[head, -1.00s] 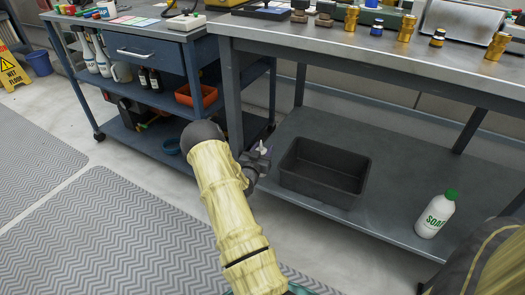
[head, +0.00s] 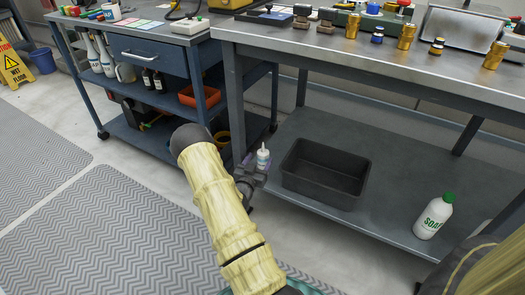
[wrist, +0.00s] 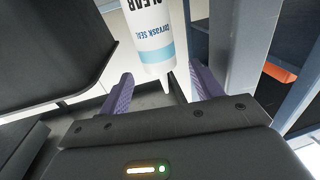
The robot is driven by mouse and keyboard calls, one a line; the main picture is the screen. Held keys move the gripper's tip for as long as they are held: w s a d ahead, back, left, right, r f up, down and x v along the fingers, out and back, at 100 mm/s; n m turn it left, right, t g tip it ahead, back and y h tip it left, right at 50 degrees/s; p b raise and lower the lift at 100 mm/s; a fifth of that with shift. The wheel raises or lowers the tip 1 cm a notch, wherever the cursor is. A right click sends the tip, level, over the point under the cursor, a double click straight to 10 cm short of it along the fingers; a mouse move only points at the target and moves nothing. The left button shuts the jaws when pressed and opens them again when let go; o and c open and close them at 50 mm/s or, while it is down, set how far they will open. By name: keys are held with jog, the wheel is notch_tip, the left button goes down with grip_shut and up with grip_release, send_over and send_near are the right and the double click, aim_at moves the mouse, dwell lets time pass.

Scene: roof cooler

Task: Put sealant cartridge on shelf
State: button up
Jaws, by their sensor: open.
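The white sealant cartridge (head: 263,160) stands upright, nozzle up, on the lower shelf (head: 395,200) of the right bench, near its left end, just left of the dark bin. My gripper (head: 248,176) is beside it on the near left side. In the wrist view the cartridge (wrist: 152,35), with its blue band and lettering, is beyond my open purple fingers (wrist: 160,92). Its nozzle points down in that picture, toward the gap between them. The fingers do not appear to touch the body. The cartridge's base is hard to make out.
A dark open bin (head: 325,172) stands right of the cartridge. A soap bottle (head: 434,215) is farther right on the shelf. The bench leg (head: 235,110) is close on the left, beyond it a blue cart (head: 150,60). Shelf between bin and soap is clear.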

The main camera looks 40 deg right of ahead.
jog(key=p+v, duration=0.1)
jog(key=v, duration=0.4)
jog(key=shift+s+a, duration=0.15)
jog(key=shift+a, duration=0.1)
dwell(0.3)
jog(key=w+a+r+n+y, duration=0.2)
jog(key=a+r+y, duration=0.3)
jog(key=a, duration=0.5)
jog(key=w+a+r+n+y, duration=0.35)
jog(key=a+y, duration=0.35)
jog(key=a, duration=0.3)
jog(key=s+a+r+n+g+y, duration=0.2)
jog(key=s+a, duration=0.4)
jog(key=s, duration=0.3)
jog(key=s+a+r+n+g+y, duration=0.2)
jog(key=s+a+r+n, duration=0.3)
jog(key=s, duration=0.4)
notch_tip(320, 180, up, 2)
jog(key=shift+s+a+r+g, duration=0.15)
jog(key=shift+s+a+g, duration=0.1)
jog(key=shift+a+g, duration=0.4)
jog(key=shift+a+n, duration=0.15)
jog(key=shift+n, duration=0.1)
